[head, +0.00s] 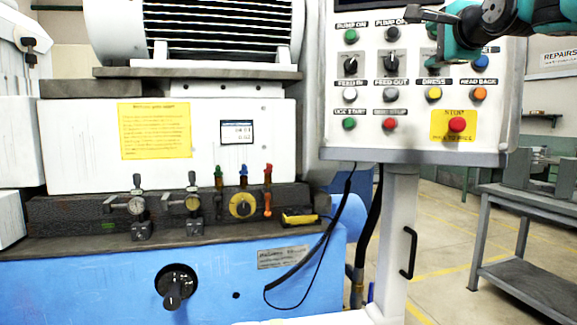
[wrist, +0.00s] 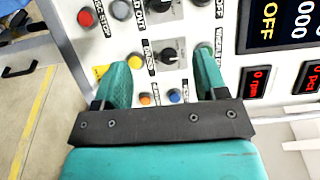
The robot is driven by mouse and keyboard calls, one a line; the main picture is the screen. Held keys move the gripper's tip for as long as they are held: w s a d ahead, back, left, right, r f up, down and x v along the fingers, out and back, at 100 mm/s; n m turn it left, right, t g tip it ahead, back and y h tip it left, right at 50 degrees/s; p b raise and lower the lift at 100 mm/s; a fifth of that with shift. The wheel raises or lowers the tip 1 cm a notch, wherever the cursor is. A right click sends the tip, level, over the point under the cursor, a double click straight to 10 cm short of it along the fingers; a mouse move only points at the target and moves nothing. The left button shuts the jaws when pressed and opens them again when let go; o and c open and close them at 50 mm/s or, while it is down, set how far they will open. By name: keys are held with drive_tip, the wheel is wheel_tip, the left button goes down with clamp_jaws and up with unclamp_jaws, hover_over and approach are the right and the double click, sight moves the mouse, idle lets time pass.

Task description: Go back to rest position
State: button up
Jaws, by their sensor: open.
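My gripper shows at the top right of the head view, with its dark fingertips (head: 436,14) in front of the upper part of the control panel (head: 350,141). In the wrist view my gripper (wrist: 163,68) is open and empty, its two teal fingers spread apart over the panel face. Panel buttons and a dark knob (wrist: 168,56) show between and beyond the fingers. I cannot tell from these views how close the fingertips are to the panel.
The ring grinder (head: 80,285), blue below and white above, fills the left and middle. A red stop button (head: 457,124) on a yellow plate sits low on the panel. A grey metal table (head: 525,275) stands at the right. Open floor (head: 440,235) lies between panel and table.

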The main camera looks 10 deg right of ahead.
drive_tip(key=s+a+f+n+g+y+p, duration=0.2)
drive_tip(key=s+a+f+n+g+y, duration=0.15)
drive_tip(key=a+f+n, duration=0.55)
drive_tip(key=s+a+f+n+g+y+p, duration=0.1)
drive_tip(key=s+a+f+n+g+y, duration=0.3)
drive_tip(key=a+f, duration=0.75)
drive_tip(key=s+a+f+n+g+p, duration=0.1)
drive_tip(key=s+a+f+n+g, duration=0.2)
drive_tip(key=s, duration=0.7)
drive_tip(key=s+a+f+n+g+p, duration=0.1)
drive_tip(key=s+a+f+n+g, duration=0.2)
drive_tip(key=s+f+n+g, duration=0.4)
drive_tip(key=s+f+n, duration=0.3)
drive_tip(key=s+f, duration=0.1)
drive_tip(key=f, duration=0.2)
drive_tip(key=shift+a+n, duration=0.4)
drive_tip(key=shift+h, duration=0.25)
